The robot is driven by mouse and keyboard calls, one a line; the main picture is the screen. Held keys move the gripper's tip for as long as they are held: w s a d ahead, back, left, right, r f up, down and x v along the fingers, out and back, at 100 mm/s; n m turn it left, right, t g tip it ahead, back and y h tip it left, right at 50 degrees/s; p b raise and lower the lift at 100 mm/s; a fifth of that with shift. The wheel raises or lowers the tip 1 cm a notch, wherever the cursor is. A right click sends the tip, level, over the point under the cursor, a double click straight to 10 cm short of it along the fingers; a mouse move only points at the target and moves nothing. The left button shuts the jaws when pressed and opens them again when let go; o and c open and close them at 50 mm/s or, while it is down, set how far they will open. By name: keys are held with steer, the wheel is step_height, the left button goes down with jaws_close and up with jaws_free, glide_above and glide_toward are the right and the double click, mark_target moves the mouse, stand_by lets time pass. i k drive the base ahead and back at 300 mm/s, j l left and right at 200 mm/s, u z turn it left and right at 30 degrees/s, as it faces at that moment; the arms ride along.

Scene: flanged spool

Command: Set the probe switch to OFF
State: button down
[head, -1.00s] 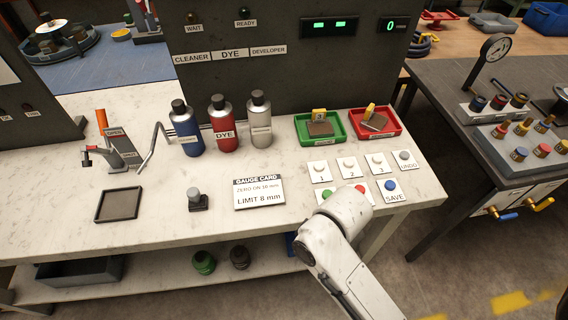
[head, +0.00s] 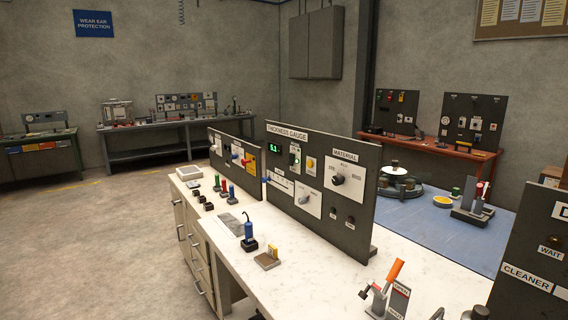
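The grey thickness gauge panel (head: 316,232) stands on the white bench in the middle of the head view. It has a lit green display (head: 273,149), a small switch plate with a green light (head: 295,157), a yellow button (head: 311,164), a slider plate (head: 280,181), a round knob (head: 304,199) and a MATERIAL knob (head: 338,180). I cannot read which control is the probe switch, nor its setting. A blue probe-like tool (head: 249,230) stands upright in a dark holder in front of the panel. My gripper is not in view.
The white bench top (head: 319,275) has clear room in front of the panel. A yellow block on a small tan base (head: 268,258) and an orange-handled lever (head: 394,272) stand on it. Another control panel (head: 233,160) stands beyond. Open floor (head: 100,240) lies left.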

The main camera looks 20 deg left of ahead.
mark_target(292, 155)
steer(key=i+j, duration=0.2)
steer(key=j, duration=0.25)
steer(key=i+j, duration=0.2)
steer(key=j, duration=0.3)
steer(key=i+j, duration=0.2)
steer(key=j, duration=0.25)
steer(key=i+j, duration=0.15)
steer(key=j, duration=0.3)
steer(key=i+j+z, duration=0.1)
steer(key=j, duration=0.4)
steer(key=i+j, duration=0.3)
steer(key=j, duration=0.15)
steer(key=i+j, duration=0.15)
steer(key=j, duration=0.35)
steer(key=i+j, duration=0.2)
steer(key=j, duration=0.3)
